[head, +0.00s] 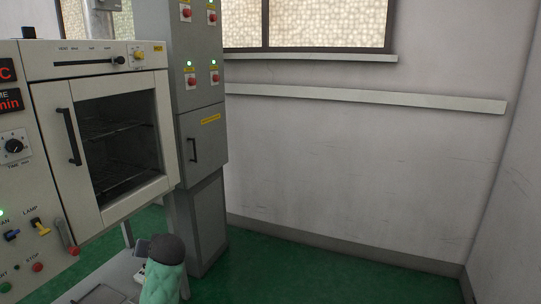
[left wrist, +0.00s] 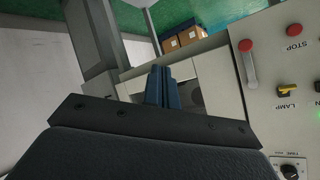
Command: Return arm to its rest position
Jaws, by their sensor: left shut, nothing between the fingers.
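My left gripper (left wrist: 162,72) shows in the left wrist view with its two blue fingers together, shut and empty. It is beside the control panel (left wrist: 285,75), apart from its controls as far as I can tell. In the head view a teal padded part with a dark end, which looks like my left arm, rises at the bottom, low in front of the oven; the fingers cannot be made out there. My right gripper is in neither view.
A white oven (head: 60,190) with a closed glass door (head: 115,140) stands at left, its red lever (head: 67,237) jutting out. A grey cabinet (head: 205,140) stands behind it. Cardboard boxes (left wrist: 189,42) show in the left wrist view. The green floor (head: 300,275) at right is clear.

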